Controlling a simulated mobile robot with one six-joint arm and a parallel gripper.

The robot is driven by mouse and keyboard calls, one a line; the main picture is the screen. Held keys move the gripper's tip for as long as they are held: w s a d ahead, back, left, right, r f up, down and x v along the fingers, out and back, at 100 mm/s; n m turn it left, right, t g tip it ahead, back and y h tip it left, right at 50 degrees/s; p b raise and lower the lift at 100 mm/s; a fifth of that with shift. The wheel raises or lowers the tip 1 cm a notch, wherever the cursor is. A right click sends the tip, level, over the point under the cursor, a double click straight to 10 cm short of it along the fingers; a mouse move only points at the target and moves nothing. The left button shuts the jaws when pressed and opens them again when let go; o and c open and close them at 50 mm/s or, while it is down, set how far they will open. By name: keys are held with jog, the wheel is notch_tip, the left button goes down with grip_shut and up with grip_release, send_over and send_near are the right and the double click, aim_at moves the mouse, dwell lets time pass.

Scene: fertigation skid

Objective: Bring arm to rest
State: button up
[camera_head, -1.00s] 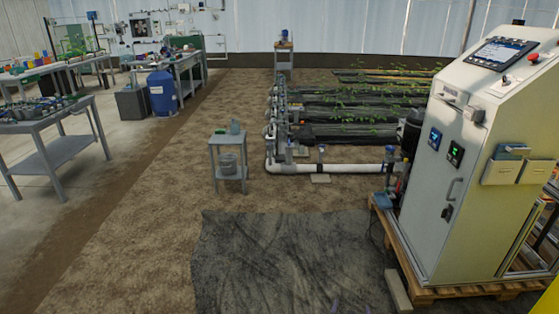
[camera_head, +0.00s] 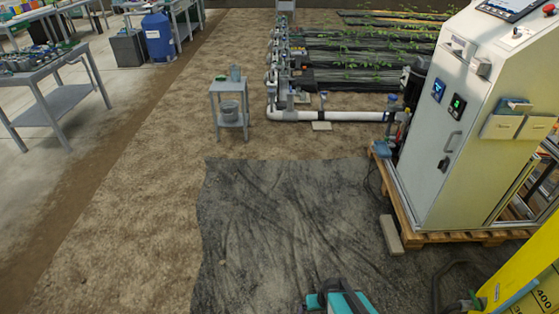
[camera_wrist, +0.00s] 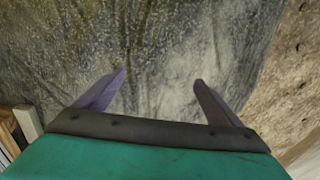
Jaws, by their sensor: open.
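My gripper (camera_wrist: 160,80) shows in the wrist view with its two purple-grey fingers spread wide apart. Nothing is between them. They point over a dark, wrinkled ground sheet, with brown soil at the right. In the head view, a teal part of my arm shows at the bottom edge; the fingers cannot be made out clearly there.
A white control cabinet (camera_head: 440,130) stands on a wooden pallet (camera_head: 465,237) at the right. A yellow container with number marks (camera_head: 525,275) is at the lower right. A small grey stand (camera_head: 230,118) is left of white piping (camera_head: 330,116). The dark sheet (camera_head: 270,215) in front is clear.

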jog(key=s+d+r+g, duration=0.1)
jog(key=s+r+g, duration=0.1)
jog(key=s, duration=0.5)
jog(key=s+d+r+m+g+h, duration=0.1)
jog(key=s+g, duration=0.3)
jog(key=s, duration=0.3)
jog(key=shift+s+d+r, duration=0.15)
jog(key=shift+d+r, duration=0.2)
jog(key=shift+d, duration=0.05)
